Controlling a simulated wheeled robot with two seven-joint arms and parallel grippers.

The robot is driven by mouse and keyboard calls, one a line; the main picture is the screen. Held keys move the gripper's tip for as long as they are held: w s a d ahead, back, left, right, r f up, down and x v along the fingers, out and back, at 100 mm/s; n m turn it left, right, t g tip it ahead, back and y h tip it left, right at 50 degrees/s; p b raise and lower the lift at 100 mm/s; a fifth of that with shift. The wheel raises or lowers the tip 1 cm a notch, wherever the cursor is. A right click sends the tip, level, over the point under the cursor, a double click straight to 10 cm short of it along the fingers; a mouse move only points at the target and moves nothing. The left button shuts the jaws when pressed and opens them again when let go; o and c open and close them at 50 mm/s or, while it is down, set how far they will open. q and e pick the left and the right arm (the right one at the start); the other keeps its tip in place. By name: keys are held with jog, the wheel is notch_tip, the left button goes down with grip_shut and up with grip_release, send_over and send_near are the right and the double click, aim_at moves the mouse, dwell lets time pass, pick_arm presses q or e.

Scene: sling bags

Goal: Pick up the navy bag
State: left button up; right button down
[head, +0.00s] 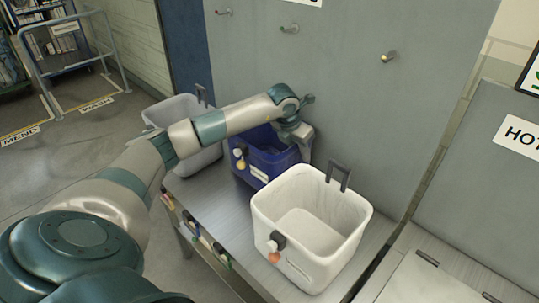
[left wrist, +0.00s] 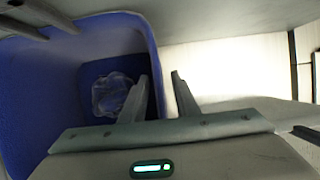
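The navy bag (head: 277,159) is an open-topped blue bin shape, standing between two pale bags on the metal bench in the head view. In the left wrist view the navy bag (left wrist: 62,85) fills the left side, with a clear crumpled item (left wrist: 110,95) inside. My left gripper (left wrist: 160,76) is open, its two fingers apart near the bag's right edge. One finger overlaps the bag's interior and the other lies to its right. In the head view my left gripper (head: 298,135) is at the bag's back right; its fingertips are hard to make out. My right gripper is not in view.
A white bag (head: 346,234) with a dark handle stands in front on the bench (head: 222,206). A grey-white bag (head: 178,110) stands behind, partly covered by my arm. A grey wall panel (head: 340,60) with several hooks rises close behind the bags.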

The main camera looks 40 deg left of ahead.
pick_arm(q)
jog(key=shift+f, duration=0.15)
jog(key=shift+c, duration=0.3)
grip_shut()
dwell(1.5)
